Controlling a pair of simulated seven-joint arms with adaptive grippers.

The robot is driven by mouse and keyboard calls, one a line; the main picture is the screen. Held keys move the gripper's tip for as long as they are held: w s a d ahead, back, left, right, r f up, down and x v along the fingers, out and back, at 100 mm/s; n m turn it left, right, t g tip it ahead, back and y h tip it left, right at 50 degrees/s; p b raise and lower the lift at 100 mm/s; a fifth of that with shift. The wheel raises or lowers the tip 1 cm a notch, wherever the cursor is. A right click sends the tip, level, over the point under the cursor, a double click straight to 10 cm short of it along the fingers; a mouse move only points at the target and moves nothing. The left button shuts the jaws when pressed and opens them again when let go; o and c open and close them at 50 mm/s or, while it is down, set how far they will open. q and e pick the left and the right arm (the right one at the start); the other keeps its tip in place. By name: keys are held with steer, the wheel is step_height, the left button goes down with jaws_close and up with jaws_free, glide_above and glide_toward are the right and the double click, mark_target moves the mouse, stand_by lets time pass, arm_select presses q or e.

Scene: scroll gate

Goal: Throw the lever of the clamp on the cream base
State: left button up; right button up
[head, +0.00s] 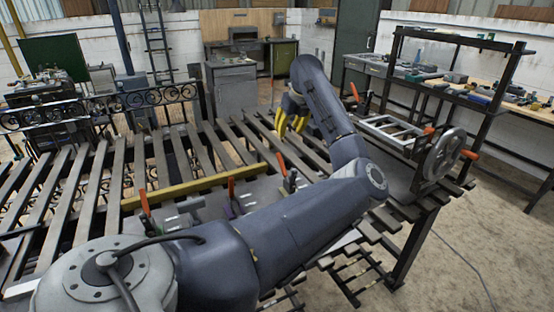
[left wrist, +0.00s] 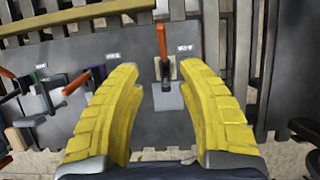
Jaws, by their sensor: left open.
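In the left wrist view, a clamp with an upright orange-red lever (left wrist: 162,42) stands on a small cream base (left wrist: 172,70) on a grey plate. A pale grey block (left wrist: 168,98) is just in front of it. An orange lever (head: 281,163), likely the same clamp, shows in the head view; its base colour is unclear there. My left gripper (head: 290,122) is open and empty, its yellow fingers above the slatted table. In the left wrist view the clamp appears between the fingertips (left wrist: 158,70), with no contact visible. My right gripper is not in view.
Another clamp, on a purple base (left wrist: 98,74), stands left of the cream one, with further levers beyond. A yellowish bar (head: 190,187) lies behind the clamps. A handwheel (head: 443,155) stands at the table's right end.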

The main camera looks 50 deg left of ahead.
mark_target(280, 158)
arm_select(q)
steer(key=x, duration=1.7)
steer(key=shift+w+d+f, duration=0.1)
steer(key=shift+w, duration=0.05)
jaws_close()
